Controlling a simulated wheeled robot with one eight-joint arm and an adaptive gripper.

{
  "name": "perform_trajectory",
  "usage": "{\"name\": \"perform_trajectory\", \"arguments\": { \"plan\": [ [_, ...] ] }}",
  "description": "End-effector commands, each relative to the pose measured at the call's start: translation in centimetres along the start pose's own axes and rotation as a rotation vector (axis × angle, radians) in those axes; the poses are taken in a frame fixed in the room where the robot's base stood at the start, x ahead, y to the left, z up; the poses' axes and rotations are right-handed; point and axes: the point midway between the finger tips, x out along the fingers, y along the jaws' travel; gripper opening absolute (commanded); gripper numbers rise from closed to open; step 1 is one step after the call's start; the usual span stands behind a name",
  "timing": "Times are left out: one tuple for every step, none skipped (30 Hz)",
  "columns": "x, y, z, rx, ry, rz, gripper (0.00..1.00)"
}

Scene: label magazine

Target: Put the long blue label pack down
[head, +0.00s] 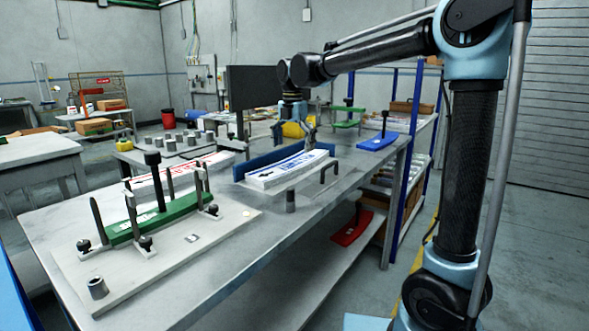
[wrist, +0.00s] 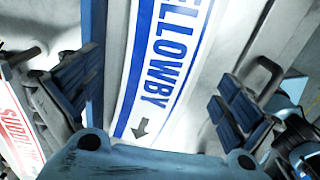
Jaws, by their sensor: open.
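The long blue label pack (head: 285,171) is a white, slightly curved stack with blue print and a blue edge stripe. It lies flat against a blue back wall (head: 262,162) on a pale support on the bench. In the wrist view the pack (wrist: 165,65) shows large blue letters and a dark arrow. My gripper (head: 309,142) is over the pack's far part, pointing down. In the wrist view its blue-padded fingers stand wide apart on either side of the pack, with visible gaps.
A pack with red print (head: 190,172) lies to the left, its edge also in the wrist view (wrist: 22,128). A dark handle (head: 329,169) stands right of the blue pack. A green curved piece (head: 170,214) with clamps and posts sits in front left. A blue block (head: 377,141) lies further right.

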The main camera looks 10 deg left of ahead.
Motion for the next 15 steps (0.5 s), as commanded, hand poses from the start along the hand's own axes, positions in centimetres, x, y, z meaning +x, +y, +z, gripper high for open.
{"name": "perform_trajectory", "arguments": {
  "plan": [
    [0.3, 0.0, 0.0, 0.000, 0.000, 0.000, 1.00],
    [0.5, 0.0, 0.0, 0.000, 0.000, 0.000, 1.00],
    [0.6, 0.0, 0.0, 0.000, 0.000, 0.000, 1.00],
    [0.7, 0.0, 0.0, 0.000, 0.000, 0.000, 1.00],
    [0.8, 0.0, 0.1, 0.000, 0.000, 0.000, 1.00],
    [1.1, 0.0, 0.2, 0.001, 0.000, 0.000, 1.00],
    [1.4, 0.0, 0.2, 0.001, 0.000, 0.000, 1.00],
    [1.8, -0.1, 0.3, 0.001, 0.000, 0.000, 1.00],
    [2.4, -0.1, 0.5, 0.001, 0.000, 0.000, 1.00],
    [2.8, -0.1, 0.6, 0.000, 0.000, 0.000, 1.00],
    [3.2, -0.1, 0.7, 0.000, 0.000, 0.000, 1.00],
    [3.8, -0.2, 0.8, 0.000, 0.000, 0.000, 1.00],
    [4.1, -0.2, 0.8, 0.000, 0.000, 0.000, 1.00],
    [4.5, -0.2, 0.8, -0.001, 0.000, 0.000, 1.00],
    [4.9, -0.2, 0.8, 0.000, 0.000, 0.000, 1.00]
  ]
}}
